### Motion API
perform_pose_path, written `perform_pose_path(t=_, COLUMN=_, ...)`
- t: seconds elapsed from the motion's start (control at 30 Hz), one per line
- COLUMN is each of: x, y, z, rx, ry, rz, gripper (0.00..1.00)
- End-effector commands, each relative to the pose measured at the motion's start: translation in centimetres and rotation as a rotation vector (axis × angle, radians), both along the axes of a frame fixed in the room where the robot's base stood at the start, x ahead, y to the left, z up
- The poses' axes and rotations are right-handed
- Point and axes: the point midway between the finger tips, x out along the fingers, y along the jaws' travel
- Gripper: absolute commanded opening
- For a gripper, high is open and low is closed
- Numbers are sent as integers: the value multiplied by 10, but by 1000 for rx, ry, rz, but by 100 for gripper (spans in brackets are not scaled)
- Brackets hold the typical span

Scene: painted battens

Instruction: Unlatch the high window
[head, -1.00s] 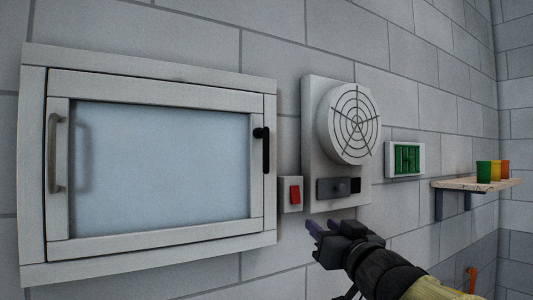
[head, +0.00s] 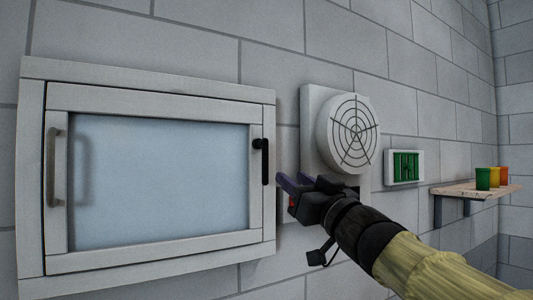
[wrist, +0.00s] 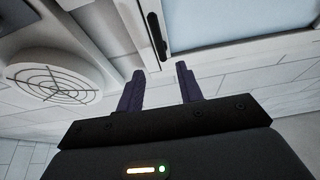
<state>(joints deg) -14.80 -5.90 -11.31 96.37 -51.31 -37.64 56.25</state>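The high window (head: 160,180) is a pale framed pane on the left of the head view, and it looks shut. Its black latch handle (head: 265,160) hangs straight down on the right side of the frame; it also shows in the wrist view (wrist: 156,33). A grey vertical pull handle (head: 54,167) is on the left side of the sash. My gripper (head: 290,182) is just right of the latch and slightly lower, apart from it. In the wrist view the two purple fingers of my gripper (wrist: 160,85) are spread, with nothing between them, and the latch lies beyond their tips.
A round fan grille (head: 352,132) on a white plate is right of the window. A green vent panel (head: 405,167) is further right. A wall shelf (head: 460,189) holds green, yellow and orange cups (head: 490,178). A red switch is mostly hidden behind my gripper.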

Motion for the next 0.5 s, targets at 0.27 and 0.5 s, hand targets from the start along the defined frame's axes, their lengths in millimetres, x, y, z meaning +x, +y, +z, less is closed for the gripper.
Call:
perform_pose_path(t=0.27, x=39, y=27, z=22, rx=-1, ry=1, rz=1, gripper=36)
perform_pose_path(t=0.5, x=71, y=49, z=38, rx=-2, ry=1, rz=1, gripper=36)
